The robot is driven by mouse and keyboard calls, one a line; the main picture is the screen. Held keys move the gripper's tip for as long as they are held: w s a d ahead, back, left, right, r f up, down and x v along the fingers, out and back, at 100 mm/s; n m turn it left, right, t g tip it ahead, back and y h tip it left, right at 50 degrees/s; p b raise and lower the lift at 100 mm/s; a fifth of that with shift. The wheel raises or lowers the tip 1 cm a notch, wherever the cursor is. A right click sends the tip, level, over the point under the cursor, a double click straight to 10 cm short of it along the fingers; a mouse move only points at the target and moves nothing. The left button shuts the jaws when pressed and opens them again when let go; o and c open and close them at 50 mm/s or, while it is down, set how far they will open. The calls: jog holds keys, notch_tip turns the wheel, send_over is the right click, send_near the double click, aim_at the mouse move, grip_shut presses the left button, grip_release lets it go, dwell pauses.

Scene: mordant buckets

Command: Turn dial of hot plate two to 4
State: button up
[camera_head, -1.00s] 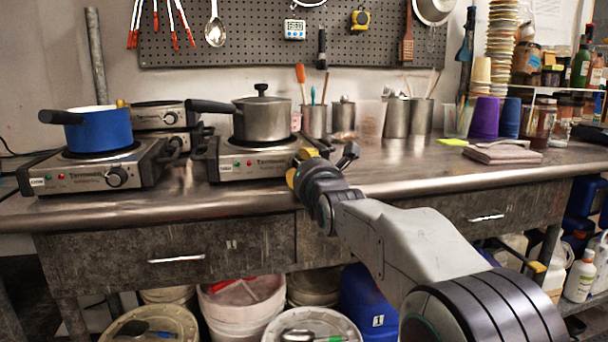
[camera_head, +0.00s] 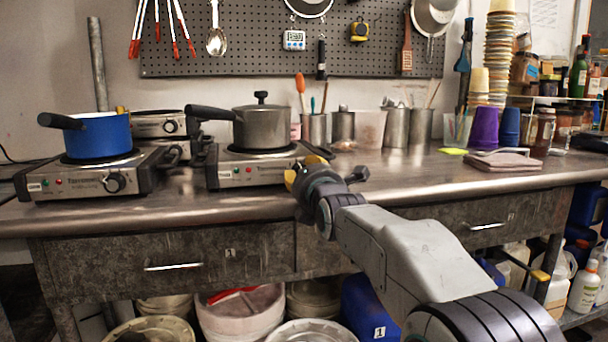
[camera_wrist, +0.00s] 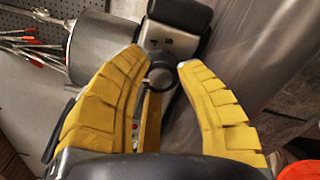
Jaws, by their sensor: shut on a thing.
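The right hot plate (camera_head: 230,174) is a steel box with a dark top, bearing a grey lidded pot (camera_head: 262,126). My gripper (camera_head: 298,175) is at the right end of its front panel and hides its dial in the head view. In the wrist view, the round dark dial (camera_wrist: 160,76) sits between the yellow fingers of my gripper (camera_wrist: 162,62), which are closed in on it. The left hot plate (camera_head: 80,182) has a black dial (camera_head: 115,182) and a blue pot (camera_head: 98,135).
Another hot plate (camera_head: 160,122) stands behind the left one. Steel cups (camera_head: 396,127) and a folded cloth (camera_head: 503,161) are further right. Drawers and buckets (camera_head: 240,308) are underneath.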

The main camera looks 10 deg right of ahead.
jog(key=shift+r, duration=0.3)
jog(key=o, duration=0.8)
jog(key=shift+c, duration=0.2)
jog(key=o, duration=0.4)
jog(key=shift+f, duration=0.25)
jog(key=shift+o, duration=0.2)
jog(key=shift+n, duration=0.3)
